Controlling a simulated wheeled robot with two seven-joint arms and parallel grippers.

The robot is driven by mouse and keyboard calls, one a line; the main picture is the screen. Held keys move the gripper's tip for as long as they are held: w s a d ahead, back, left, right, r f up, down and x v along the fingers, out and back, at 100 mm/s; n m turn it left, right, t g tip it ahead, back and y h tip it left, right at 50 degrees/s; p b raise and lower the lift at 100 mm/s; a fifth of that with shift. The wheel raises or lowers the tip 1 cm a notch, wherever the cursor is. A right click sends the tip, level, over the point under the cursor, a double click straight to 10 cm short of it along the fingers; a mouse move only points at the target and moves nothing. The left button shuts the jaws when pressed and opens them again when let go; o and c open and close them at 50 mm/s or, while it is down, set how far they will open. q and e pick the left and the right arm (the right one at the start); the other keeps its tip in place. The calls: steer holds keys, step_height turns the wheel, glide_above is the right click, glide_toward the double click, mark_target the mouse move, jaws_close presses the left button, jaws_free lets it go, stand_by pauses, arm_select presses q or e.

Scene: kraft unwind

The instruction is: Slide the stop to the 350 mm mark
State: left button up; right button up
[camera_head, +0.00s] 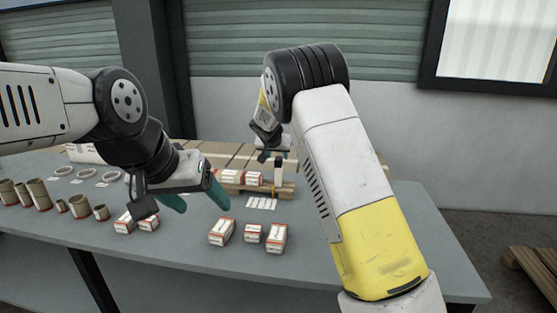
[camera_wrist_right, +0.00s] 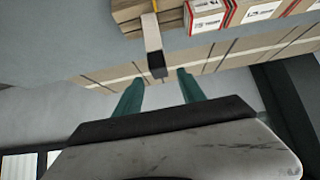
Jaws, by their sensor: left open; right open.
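A pale upright block with a dark end (camera_wrist_right: 153,42), which looks like the stop, stands at a tan strip with dark cross lines (camera_wrist_right: 215,57). The block also shows in the head view (camera_head: 278,173), below my right gripper (camera_head: 274,156). In the right wrist view my right gripper (camera_wrist_right: 160,77) is open, its teal fingers apart and the block just ahead between their tips; I see no contact. No numbers are readable on the strip, so the 350 mm mark cannot be picked out. My left gripper (camera_head: 204,207) is open and empty above the table.
Red-and-white boxes (camera_head: 232,176) sit on a small wooden pallet (camera_head: 286,190) beside the block. More boxes (camera_head: 222,232) stand along the front of the grey table (camera_head: 180,250). White labels (camera_head: 262,203) lie between. Cardboard tubes (camera_head: 38,192) and rings (camera_head: 87,174) are at left.

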mark_target(278, 158)
steer(key=x, duration=0.4)
steer(key=shift+w+d+f, duration=0.1)
steer(key=shift+w+f, duration=0.15)
steer(key=shift+w, duration=0.05)
steer(key=shift+c, duration=0.2)
jaws_close()
stand_by(1.0)
